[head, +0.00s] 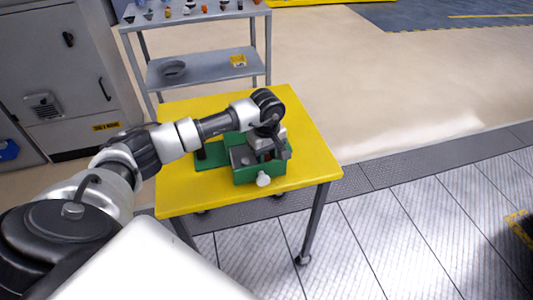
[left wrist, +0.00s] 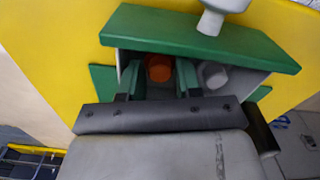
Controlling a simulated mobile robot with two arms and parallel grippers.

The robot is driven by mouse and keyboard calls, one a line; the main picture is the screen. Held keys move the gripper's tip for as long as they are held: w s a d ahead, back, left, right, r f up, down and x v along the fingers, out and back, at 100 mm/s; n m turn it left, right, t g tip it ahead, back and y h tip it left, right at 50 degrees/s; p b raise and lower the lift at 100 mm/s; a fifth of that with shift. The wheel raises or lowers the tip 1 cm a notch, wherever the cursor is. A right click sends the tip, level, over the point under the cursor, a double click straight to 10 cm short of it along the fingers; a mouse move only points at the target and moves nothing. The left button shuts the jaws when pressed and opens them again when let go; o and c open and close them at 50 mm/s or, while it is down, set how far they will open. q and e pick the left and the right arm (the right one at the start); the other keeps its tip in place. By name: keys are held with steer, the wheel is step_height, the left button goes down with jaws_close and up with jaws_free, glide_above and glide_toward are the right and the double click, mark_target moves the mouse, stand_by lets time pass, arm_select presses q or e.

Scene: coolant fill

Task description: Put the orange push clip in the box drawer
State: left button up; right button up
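The green box (head: 258,174) stands on the yellow table, with a white knob (head: 263,180) on its front. In the left wrist view its drawer (left wrist: 200,43) is pulled out, with the knob (left wrist: 218,14) at the top. The orange push clip (left wrist: 158,68) shows inside the drawer space, beside a grey-white round piece (left wrist: 213,75). My left gripper (left wrist: 160,82) points down into the drawer. Its fingers stand apart on either side of the orange clip, with small gaps visible. In the head view my left gripper (head: 270,143) covers part of the box. My right gripper is out of view.
The yellow table (head: 312,152) is mostly clear around the box. Behind it, a grey shelf cart (head: 205,68) holds several small coloured parts, a dark ring (head: 173,69) and a yellow item (head: 238,60). A grey cabinet (head: 60,75) stands at the left.

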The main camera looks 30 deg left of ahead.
mark_target(267, 156)
arm_select(q)
step_height(267, 156, up, 12)
steer(key=b, duration=0.1)
steer(key=shift+r, duration=0.2)
stand_by(0.7)
